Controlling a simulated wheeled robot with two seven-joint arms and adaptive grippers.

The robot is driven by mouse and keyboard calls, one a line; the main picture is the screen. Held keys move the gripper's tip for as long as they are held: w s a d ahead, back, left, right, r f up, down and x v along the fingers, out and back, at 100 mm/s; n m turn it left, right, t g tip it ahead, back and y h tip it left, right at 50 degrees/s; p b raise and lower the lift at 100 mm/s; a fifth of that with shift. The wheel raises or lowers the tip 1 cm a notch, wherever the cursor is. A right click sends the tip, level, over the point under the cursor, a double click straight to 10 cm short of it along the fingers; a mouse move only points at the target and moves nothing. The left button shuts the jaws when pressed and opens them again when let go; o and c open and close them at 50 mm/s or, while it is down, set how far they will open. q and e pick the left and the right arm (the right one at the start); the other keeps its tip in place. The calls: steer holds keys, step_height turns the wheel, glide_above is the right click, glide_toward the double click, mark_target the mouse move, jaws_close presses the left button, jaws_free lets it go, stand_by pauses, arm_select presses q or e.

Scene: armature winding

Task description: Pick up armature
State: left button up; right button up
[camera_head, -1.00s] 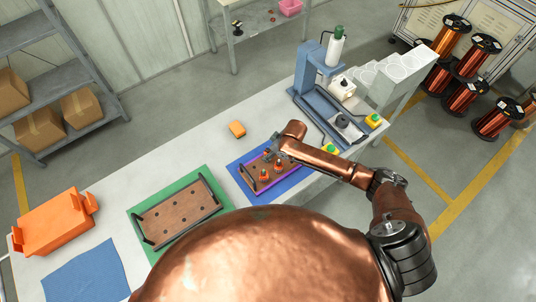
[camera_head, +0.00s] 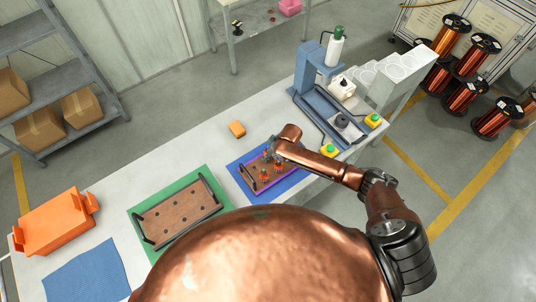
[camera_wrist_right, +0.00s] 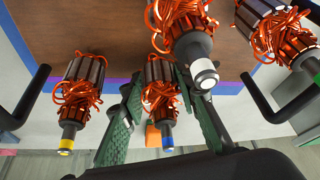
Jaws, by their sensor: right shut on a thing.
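Several armatures with orange copper windings stand on the brown board of the tray (camera_head: 247,179) on the blue mat. In the right wrist view, my right gripper (camera_wrist_right: 158,92) has its green fingers shut on the blue-tipped armature (camera_wrist_right: 160,97), one finger on each side of it. A yellow-tipped armature (camera_wrist_right: 80,95) is left of the fingers. A white-tipped armature (camera_wrist_right: 186,30) is close to the right finger, and another armature (camera_wrist_right: 276,36) is at the far right. In the head view my right gripper (camera_head: 268,156) is low over the tray and partly hides the armatures. My left gripper is not in view.
Black tray handles (camera_wrist_right: 283,103) flank the armatures. An empty-looking brown tray (camera_head: 180,215) on a green mat is to the left. A yellow-orange block (camera_head: 237,129) lies behind. A blue press machine (camera_head: 315,80) stands to the right, and an orange bin (camera_head: 52,222) at far left.

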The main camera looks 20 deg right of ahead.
jaws_close()
